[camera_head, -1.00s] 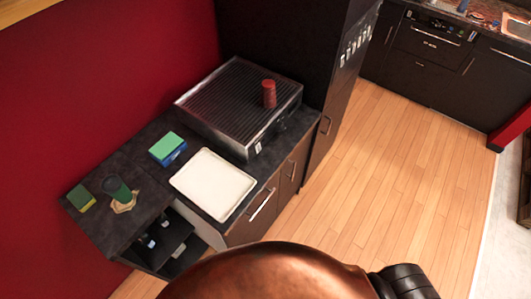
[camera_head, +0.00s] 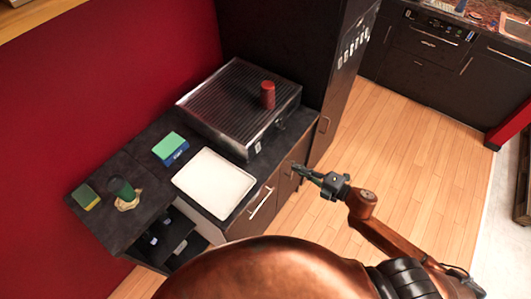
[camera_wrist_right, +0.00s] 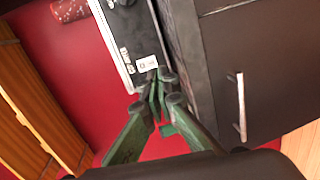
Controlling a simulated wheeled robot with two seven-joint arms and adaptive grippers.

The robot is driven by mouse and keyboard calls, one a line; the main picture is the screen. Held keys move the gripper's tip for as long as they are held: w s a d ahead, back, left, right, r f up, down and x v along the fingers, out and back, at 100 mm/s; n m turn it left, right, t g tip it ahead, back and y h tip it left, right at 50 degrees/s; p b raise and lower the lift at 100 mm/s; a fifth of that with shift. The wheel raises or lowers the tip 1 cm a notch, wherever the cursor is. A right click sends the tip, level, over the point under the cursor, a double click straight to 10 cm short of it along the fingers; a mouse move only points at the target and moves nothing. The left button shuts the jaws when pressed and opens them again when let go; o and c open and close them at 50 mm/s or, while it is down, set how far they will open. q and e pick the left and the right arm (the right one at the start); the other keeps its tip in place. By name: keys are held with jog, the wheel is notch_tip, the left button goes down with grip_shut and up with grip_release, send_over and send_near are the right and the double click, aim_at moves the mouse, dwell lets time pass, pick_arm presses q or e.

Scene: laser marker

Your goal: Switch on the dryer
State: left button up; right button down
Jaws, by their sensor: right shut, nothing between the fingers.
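A metal machine with a ribbed top (camera_head: 225,100), which I take to be the dryer, sits on the dark counter in the head view. Its front face carries a small white label (camera_head: 258,147), and a dark control shows farther right on that face. In the right wrist view, the machine's dark side (camera_wrist_right: 132,35) and white label (camera_wrist_right: 147,63) lie just beyond my fingertips. My right gripper (camera_head: 298,170) is shut and empty, in front of the counter's drawer fronts. It also shows in the right wrist view (camera_wrist_right: 160,84). I cannot tell whether its tips touch the machine. My left gripper is not in view.
A red cup (camera_head: 268,95) stands on the machine. A white tray (camera_head: 214,183), a green and blue box (camera_head: 170,148), a dark green cup (camera_head: 121,189) and a sponge (camera_head: 86,196) are on the counter. A tall dark cabinet stands behind. The wooden floor at right is clear.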

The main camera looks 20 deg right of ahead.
jog(key=shift+s+a+r+n+y, duration=0.15)
jog(key=shift+s+a+r+n, duration=0.05)
jog(key=shift+a+r, duration=0.25)
jog(key=shift+s+a+r+n+y, duration=0.2)
jog(key=shift+a+r, duration=0.1)
jog(key=shift+r, duration=0.15)
jog(key=p, duration=0.1)
send_near(259, 150)
jog(key=x, duration=0.6)
jog(key=shift+w+a+f, duration=0.1)
jog(key=shift+w+a, duration=0.15)
jog(key=shift+w, duration=0.05)
